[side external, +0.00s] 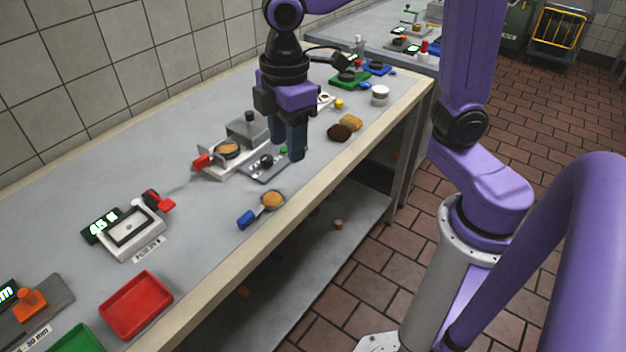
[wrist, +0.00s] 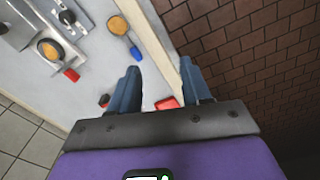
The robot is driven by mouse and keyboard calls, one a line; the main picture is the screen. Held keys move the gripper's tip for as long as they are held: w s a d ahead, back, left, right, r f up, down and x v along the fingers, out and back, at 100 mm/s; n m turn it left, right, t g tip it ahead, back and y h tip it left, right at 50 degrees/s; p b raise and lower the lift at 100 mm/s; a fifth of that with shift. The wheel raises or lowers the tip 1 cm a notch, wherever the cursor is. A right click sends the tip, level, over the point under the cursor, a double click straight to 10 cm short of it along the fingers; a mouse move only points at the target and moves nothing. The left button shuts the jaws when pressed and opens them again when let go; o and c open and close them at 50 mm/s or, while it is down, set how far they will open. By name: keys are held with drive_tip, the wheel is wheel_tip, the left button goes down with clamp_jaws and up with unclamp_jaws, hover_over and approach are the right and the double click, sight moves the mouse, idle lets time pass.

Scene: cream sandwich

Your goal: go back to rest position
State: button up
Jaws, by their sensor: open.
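My gripper (side external: 288,140) hangs over the bench, with its blue fingers pointing down and apart. In the wrist view my gripper (wrist: 160,90) is open, with nothing between the fingers. A blue-handled scoop with a round tan top (side external: 272,200) lies on the bench in front of the gripper; it also shows in the wrist view (wrist: 118,25). A metal press with a red handle (side external: 203,161) and a round tan piece (side external: 228,150) stands behind and left of the gripper. A metal plate with small knobs (side external: 265,165) sits close beneath the fingers, partly hidden by them.
The bench (side external: 185,255) has clear room at front centre. A scale (side external: 130,232) reading about 45, a red tray (side external: 137,304) and a green tray (side external: 75,340) stand to the left. A brown piece (side external: 339,132), a tan piece (side external: 351,123) and a white cup (side external: 380,94) lie right.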

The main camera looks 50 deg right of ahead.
drive_tip(key=s+d+f+m, duration=0.1)
drive_tip(key=s+d, duration=0.3)
drive_tip(key=s, duration=0.4)
drive_tip(key=s+d+f, duration=0.3)
drive_tip(key=s+d, duration=0.2)
drive_tip(key=s, duration=0.2)
drive_tip(key=shift+s+d+f+m, duration=0.3)
drive_tip(key=shift+s+m, duration=0.1)
drive_tip(key=shift+c, duration=0.3)
